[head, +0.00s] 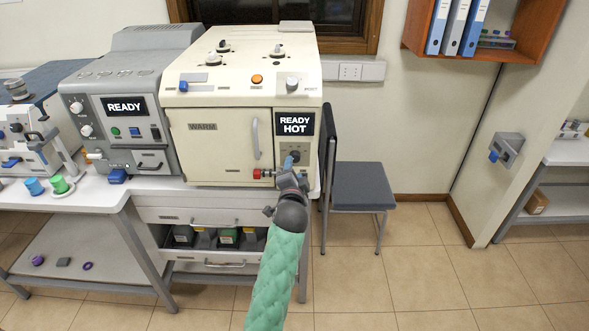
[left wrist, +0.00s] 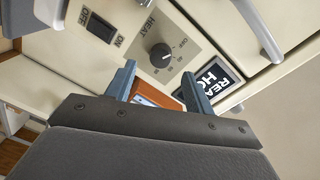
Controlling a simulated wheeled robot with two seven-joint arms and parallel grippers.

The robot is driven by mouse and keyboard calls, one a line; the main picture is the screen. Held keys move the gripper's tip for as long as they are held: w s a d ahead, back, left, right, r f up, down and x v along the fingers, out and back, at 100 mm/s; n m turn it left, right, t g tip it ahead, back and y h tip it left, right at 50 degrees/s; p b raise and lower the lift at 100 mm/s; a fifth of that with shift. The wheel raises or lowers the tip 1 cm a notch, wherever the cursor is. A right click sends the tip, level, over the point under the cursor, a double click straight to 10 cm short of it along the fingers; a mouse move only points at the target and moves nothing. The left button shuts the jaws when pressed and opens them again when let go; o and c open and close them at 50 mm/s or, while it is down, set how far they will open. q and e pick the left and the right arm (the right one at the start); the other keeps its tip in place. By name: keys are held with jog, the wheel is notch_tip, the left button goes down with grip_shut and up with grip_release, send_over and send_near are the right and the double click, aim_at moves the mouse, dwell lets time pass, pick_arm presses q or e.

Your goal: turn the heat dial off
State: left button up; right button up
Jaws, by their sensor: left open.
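The heat dial (left wrist: 159,54) is a small dark round knob on a grey panel marked HEAT with a printed scale, on the cream oven's front. In the head view its panel (head: 294,154) sits below the READY HOT display, partly covered by my gripper. My left gripper (head: 289,164) is close in front of the panel. In the left wrist view the left gripper's (left wrist: 158,72) two blue-grey fingers are open and apart, with the knob just beyond the tips and between them. I cannot see any contact. The dial's exact setting is too small to read. My right gripper is out of view.
An ON/OFF switch (left wrist: 101,27) sits beside the dial panel. The READY HOT display (head: 296,124) is above it, and the oven door handle (head: 255,138) is to the left. A dark chair (head: 360,185) stands to the right.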

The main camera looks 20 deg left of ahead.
pick_arm(q)
jog(key=v, duration=0.2)
jog(key=shift+s+d+b, duration=0.15)
jog(key=shift+s+b, duration=0.15)
jog(key=shift+s, duration=0.05)
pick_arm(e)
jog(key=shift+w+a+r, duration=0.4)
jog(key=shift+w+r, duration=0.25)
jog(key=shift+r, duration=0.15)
